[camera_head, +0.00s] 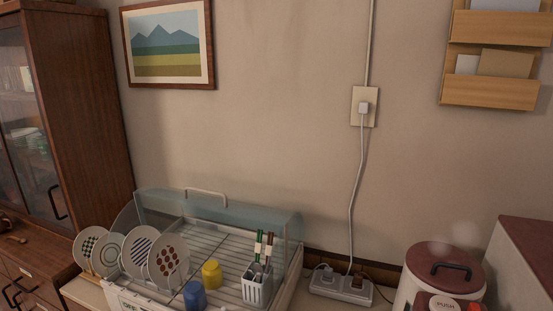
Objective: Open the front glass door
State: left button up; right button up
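A dish dryer (130,299) stands on the counter at the bottom centre-left. Its clear bluish glass cover (250,214) runs along the top and back, with a pale bar handle (206,191) on its upper edge. The handle is at the top rear, and the front of the rack looks uncovered. Patterned plates (168,262), a yellow cup (211,274), a blue cup (194,295) and a white utensil holder (257,288) stand in it. The dryer's lower front is cut off by the picture edge. Neither of my grippers is in view.
A wooden cabinet (85,100) with glass panes and a black handle stands at the left. A power strip (340,287) and a red-lidded white container (440,272) are right of the dryer. The wall above the dryer is clear below the picture (169,45).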

aim_at(12, 21)
jog(key=u, duration=1.45)
jog(key=i+j+z, duration=0.1)
jog(key=i+j, duration=0.3)
jog(key=i+j+z, duration=0.1)
jog(key=i+j, duration=0.35)
jog(key=i+j+z, duration=0.1)
jog(key=i+j, duration=0.25)
jog(key=j, duration=0.2)
jog(key=i+j+z, duration=0.1)
jog(key=i+j, duration=0.3)
jog(key=j, duration=0.1)
